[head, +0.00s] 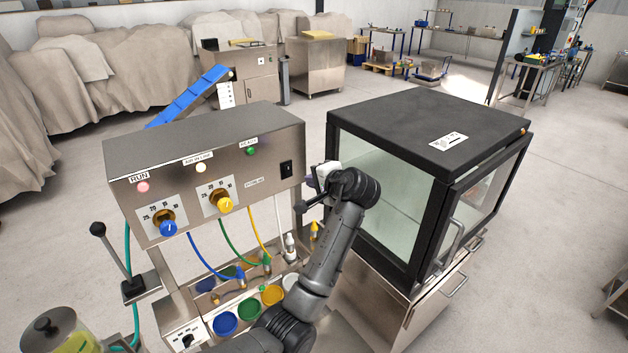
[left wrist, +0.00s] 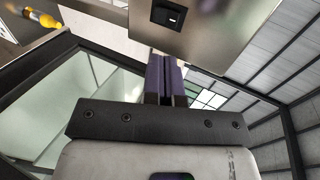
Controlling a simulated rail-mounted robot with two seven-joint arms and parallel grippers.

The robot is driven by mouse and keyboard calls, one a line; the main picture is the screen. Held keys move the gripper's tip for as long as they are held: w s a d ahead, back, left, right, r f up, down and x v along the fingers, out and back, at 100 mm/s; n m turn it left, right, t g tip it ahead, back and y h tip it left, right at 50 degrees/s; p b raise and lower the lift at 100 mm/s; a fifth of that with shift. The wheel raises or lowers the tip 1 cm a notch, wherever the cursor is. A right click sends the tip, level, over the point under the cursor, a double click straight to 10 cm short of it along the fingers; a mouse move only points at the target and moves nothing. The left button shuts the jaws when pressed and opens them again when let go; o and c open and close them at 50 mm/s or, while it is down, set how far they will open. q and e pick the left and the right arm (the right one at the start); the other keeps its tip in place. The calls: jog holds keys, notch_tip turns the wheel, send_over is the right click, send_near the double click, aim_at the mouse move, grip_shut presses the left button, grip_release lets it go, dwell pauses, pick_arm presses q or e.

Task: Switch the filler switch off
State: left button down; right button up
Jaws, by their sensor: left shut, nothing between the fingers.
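A black rocker switch (head: 287,169) sits at the right end of the front of the steel control box (head: 120,165). It also shows at the top of the left wrist view (left wrist: 168,14); its on or off position is too small to tell. A small label lies to its left, too small to read surely. My left gripper (head: 311,183) is just right of the box, close to the switch but apart from it. Its purple fingers (left wrist: 166,75) are shut with nothing between them. My right gripper is not in view.
The box also bears a yellow knob (head: 224,205), a blue knob (head: 168,228) and lamps. A black-framed glass cabinet (head: 430,130) stands close to the right of my left arm. Hoses and coloured cups (head: 272,295) lie below the box. A lever (head: 115,255) stands at left.

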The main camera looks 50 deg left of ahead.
aim_at(289, 174)
pick_arm(q)
jog(key=x, duration=0.9)
jog(key=shift+x, duration=0.95)
